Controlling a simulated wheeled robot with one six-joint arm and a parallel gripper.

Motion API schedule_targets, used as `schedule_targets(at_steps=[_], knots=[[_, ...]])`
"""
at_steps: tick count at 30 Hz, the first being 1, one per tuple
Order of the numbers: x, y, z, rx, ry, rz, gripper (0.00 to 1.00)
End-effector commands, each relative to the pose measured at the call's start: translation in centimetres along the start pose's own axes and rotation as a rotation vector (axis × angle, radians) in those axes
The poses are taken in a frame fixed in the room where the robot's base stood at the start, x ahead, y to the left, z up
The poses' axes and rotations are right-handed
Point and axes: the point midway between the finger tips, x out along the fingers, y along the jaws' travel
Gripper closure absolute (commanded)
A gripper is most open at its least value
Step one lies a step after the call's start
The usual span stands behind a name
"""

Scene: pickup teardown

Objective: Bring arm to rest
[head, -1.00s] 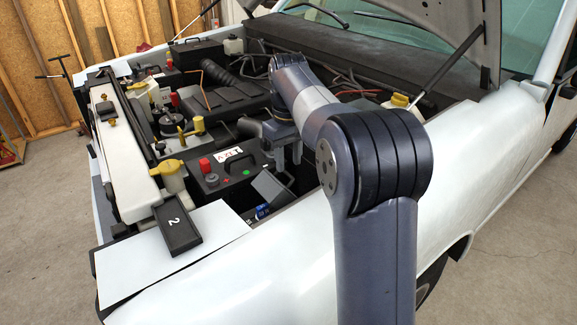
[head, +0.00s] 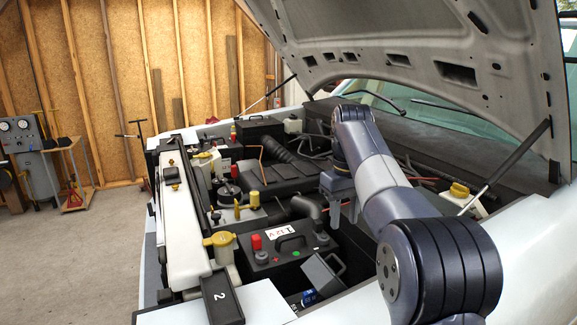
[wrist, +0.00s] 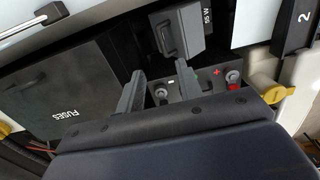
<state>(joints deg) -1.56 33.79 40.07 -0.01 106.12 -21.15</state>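My gripper (head: 343,208) hangs over the engine bay with its fingers pointing down, behind and to the right of the battery (head: 262,268) in the head view. In the wrist view my gripper (wrist: 160,84) has its two grey fingers apart, with nothing held between them. The battery's minus and plus terminals (wrist: 217,73) show beyond the fingers. A grey block marked 55 W (wrist: 180,32) lies past the fingertips; what looks like the same block (head: 322,274) is tilted beside the battery in the head view. My arm reaches in from the lower right.
The raised hood (head: 410,45) and its prop rod (head: 510,160) stand above and right of my arm. A FUSES cover (wrist: 55,95) is left in the wrist view.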

Motion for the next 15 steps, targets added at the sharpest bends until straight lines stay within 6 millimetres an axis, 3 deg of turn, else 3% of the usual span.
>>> schedule_targets(at_steps=[5, 15], knots=[[1.3, 0.0, 0.0, 0.0, -0.002, -0.001, 0.66], [6.7, 0.0, 0.1, 0.0, -0.003, -0.001, 0.66]])
